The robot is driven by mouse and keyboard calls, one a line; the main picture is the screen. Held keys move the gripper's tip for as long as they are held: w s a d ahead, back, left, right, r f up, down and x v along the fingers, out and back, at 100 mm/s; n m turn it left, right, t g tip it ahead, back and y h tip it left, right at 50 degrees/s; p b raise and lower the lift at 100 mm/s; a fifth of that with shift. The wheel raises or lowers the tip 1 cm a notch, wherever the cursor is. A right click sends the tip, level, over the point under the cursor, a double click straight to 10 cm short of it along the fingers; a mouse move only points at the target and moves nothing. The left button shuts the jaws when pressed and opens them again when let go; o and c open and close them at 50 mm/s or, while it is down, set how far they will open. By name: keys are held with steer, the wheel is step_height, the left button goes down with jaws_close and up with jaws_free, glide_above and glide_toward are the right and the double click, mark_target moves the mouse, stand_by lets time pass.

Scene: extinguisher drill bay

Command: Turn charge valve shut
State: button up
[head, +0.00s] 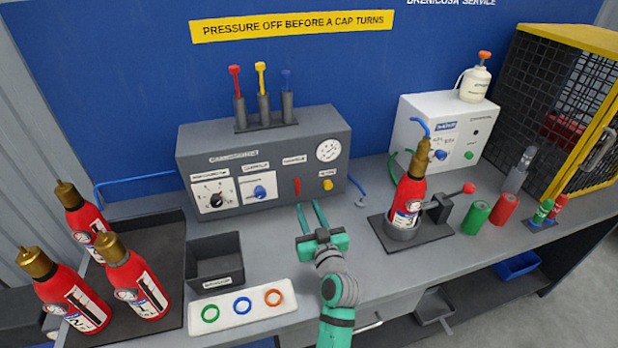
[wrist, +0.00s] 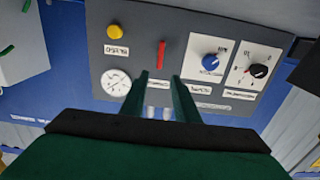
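A small red lever handle (head: 297,187) stands upright on the front of the grey charging panel (head: 240,152). It looks like the charge valve, but its label is too small to read. In the wrist view the red lever (wrist: 161,54) stands just beyond the fingertips, lined up with the gap between them. My gripper (head: 309,204) is open and empty, its two green fingers pointing at the panel. In the wrist view the fingertips (wrist: 160,78) are apart, with nothing between them. No contact with the lever shows.
A blue knob (head: 259,192) and a black dial (head: 217,200) sit left of the lever; a yellow button (head: 327,184) and a gauge (head: 328,150) sit right. A dark bin (head: 215,262) and ring tray (head: 240,318) lie left of my arm. A red extinguisher (head: 408,195) stands right.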

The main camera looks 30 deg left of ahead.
mark_target(299, 184)
steer(key=x, duration=1.1)
steer(key=shift+d, duration=0.1)
steer(key=shift+w, duration=0.1)
jaws_close()
steer(key=shift+d, duration=0.1)
